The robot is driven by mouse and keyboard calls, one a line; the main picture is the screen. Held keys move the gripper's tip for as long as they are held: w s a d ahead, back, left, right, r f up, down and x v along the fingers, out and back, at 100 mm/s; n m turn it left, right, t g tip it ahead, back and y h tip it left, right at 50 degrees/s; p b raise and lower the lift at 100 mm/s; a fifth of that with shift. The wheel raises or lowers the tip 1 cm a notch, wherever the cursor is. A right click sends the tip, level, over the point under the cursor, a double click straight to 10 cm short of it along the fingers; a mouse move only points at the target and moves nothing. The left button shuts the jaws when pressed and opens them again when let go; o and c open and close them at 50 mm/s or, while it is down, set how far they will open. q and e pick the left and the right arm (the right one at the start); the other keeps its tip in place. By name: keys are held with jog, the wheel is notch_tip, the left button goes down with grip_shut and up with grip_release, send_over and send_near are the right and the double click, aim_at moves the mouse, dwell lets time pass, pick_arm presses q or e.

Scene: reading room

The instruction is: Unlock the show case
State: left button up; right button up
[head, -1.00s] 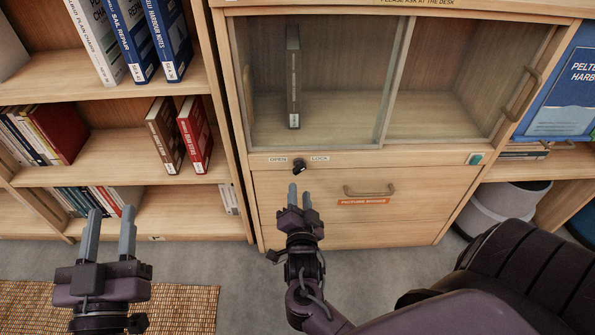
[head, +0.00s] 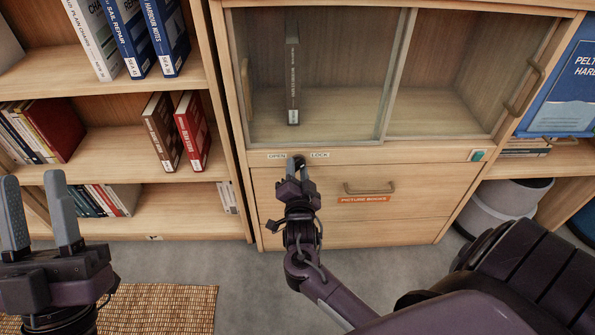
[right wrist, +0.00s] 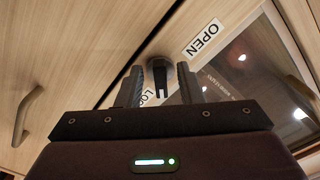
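The show case (head: 400,155) is a wooden cabinet with glass sliding panels, one grey book (head: 292,80) standing behind the left panel. On the rail below the glass is a small dark lock knob, between the OPEN label (head: 277,156) and the LOCK label (head: 320,155). In the right wrist view the dark knob (right wrist: 160,73) sits between my fingertips, with a gap visible on each side. My right gripper (head: 297,166) is open at the knob, mostly covering it in the head view. My left gripper (head: 38,205) is open and empty at the far left.
A drawer with a handle (head: 369,190) and an orange "Picture Books" label (head: 363,199) lies below the lock. Bookshelves (head: 120,140) stand at left. A grey bin (head: 497,205) stands at right. A woven mat (head: 160,308) lies on the floor.

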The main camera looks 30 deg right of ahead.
grip_shut()
